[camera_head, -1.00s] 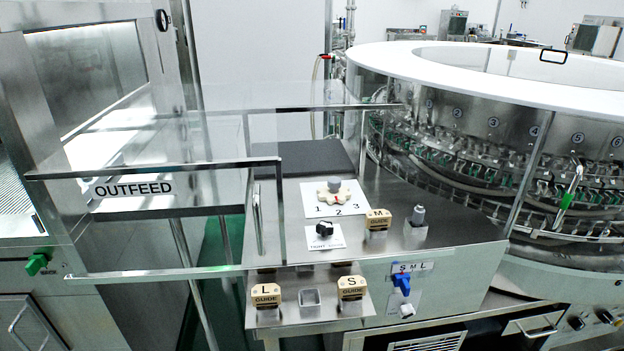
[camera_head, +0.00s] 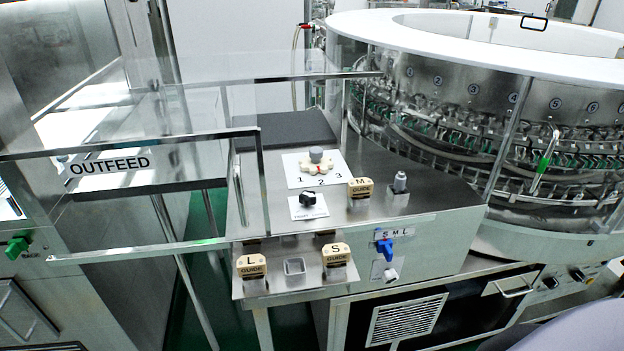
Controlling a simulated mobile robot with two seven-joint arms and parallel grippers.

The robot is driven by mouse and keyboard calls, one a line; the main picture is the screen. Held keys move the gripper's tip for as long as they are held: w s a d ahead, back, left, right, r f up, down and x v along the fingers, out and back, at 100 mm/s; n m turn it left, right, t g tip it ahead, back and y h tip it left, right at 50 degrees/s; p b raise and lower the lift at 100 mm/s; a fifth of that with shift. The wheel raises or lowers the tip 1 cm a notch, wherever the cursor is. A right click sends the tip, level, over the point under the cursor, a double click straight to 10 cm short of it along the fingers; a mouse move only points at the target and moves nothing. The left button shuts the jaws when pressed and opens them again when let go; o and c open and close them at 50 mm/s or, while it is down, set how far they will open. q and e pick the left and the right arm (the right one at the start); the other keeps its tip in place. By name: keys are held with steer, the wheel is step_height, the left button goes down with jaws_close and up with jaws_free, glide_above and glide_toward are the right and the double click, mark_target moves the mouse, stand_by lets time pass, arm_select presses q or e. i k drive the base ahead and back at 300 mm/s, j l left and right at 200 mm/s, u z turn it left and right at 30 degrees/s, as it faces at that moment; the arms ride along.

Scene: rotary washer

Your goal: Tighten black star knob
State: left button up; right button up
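The black star knob (camera_head: 308,198) sits on a small white label plate (camera_head: 309,211) on top of the steel cabinet, in the middle of the head view. The plate's small print is too blurred to read fully. Behind the knob is a cream star-shaped dial (camera_head: 316,164) with a grey cap, on a white plate marked 1, 2, 3. Neither of my grippers shows in the view. Nothing touches the black knob.
A clear guard with steel rails (camera_head: 150,248) and an OUTFEED sign (camera_head: 110,166) stands left of the knob. Guide blocks marked M (camera_head: 360,188), L (camera_head: 251,266) and S (camera_head: 336,254) are nearby. A blue handle (camera_head: 385,249) is on the cabinet front. The round washer (camera_head: 480,110) is at right.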

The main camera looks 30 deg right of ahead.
mark_target(307, 198)
steer(key=k+l+z, duration=0.15)
steer(key=l, duration=0.6)
steer(key=l+z, duration=0.1)
steer(key=l, duration=0.65)
steer(key=k, duration=0.05)
